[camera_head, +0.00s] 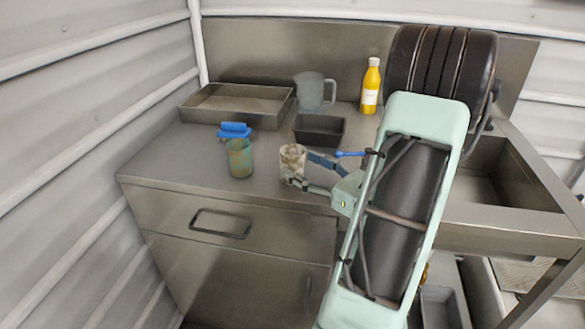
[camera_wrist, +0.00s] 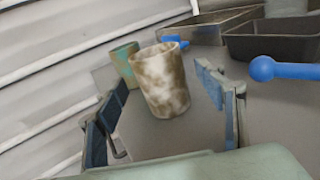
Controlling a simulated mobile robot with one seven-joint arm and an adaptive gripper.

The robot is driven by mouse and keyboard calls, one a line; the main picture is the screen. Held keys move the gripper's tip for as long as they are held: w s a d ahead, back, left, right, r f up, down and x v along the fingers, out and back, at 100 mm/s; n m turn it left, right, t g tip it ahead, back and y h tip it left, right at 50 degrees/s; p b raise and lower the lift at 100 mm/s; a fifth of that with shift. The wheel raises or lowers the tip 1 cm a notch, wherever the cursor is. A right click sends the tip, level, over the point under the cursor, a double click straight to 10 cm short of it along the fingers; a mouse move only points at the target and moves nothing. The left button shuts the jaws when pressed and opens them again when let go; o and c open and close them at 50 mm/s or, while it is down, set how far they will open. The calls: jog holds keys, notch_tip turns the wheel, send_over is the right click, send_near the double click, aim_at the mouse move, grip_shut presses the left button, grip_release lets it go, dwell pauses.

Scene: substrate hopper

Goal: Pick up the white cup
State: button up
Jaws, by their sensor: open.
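The white cup (camera_head: 291,161) has brown stains and stands upright near the front of the steel counter. In the wrist view the white cup (camera_wrist: 162,82) is ahead, between the lines of my fingers. My gripper (camera_head: 301,172) is open, with one finger toward each side of the cup. In the wrist view my gripper (camera_wrist: 165,125) shows both blue finger pads apart and nothing held. I cannot tell whether a finger touches the cup.
A greenish cup (camera_head: 238,157) stands left of the white cup, with a blue brush (camera_head: 234,130) behind it. A dark tray (camera_head: 319,129), steel tray (camera_head: 240,103), grey jug (camera_head: 311,92) and yellow bottle (camera_head: 370,87) stand farther back. A sink (camera_head: 515,175) is at right.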

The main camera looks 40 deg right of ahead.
aim_at(303, 166)
jog(key=shift+w+a, duration=0.15)
jog(key=shift+w, duration=0.6)
jog(key=shift+w+a, duration=0.15)
jog(key=shift+w, duration=0.6)
jog(key=shift+c, duration=0.5)
jog(key=c, duration=1.2)
jog(key=shift+o, duration=0.2)
jog(key=shift+r, duration=0.1)
